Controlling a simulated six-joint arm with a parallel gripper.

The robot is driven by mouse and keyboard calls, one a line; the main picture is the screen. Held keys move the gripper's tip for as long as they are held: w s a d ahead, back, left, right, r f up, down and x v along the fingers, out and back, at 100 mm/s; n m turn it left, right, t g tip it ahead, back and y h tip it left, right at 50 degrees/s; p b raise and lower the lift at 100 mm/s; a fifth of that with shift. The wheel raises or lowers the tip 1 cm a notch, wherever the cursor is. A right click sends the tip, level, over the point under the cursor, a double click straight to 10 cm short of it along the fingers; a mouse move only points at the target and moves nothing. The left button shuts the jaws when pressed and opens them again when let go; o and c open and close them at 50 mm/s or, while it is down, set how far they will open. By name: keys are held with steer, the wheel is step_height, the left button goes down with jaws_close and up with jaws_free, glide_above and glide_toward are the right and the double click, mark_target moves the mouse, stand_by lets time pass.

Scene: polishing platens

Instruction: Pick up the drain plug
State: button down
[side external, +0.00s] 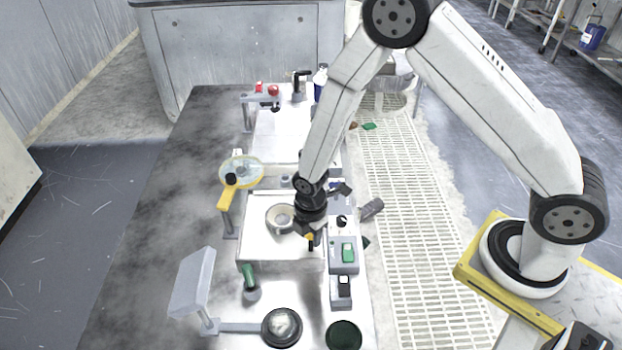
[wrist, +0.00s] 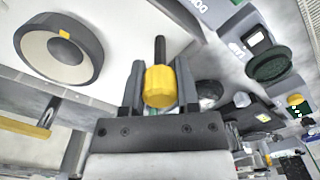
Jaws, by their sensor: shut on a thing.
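The drain plug (wrist: 158,88) shows in the wrist view as a yellow faceted head with a dark stem. It sits between the two dark fingers of my gripper (wrist: 160,76), which is shut on it. In the side view my gripper (side external: 311,234) is over the right edge of a white square basin, and a small yellow bit of the plug shows beneath it. The plug's stem points away from the gripper in the wrist view. I cannot tell whether the plug still touches the surface below it.
A grey ring (side external: 280,218) lies in the basin (side external: 262,250), left of my gripper. A control box with a green button (side external: 347,252) stands to the right. A yellow-armed magnifier (side external: 240,172) and a grey panel on a post (side external: 192,282) stand left. A black round disc (side external: 282,327) is in front.

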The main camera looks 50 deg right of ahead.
steer(key=shift+r, duration=4.95)
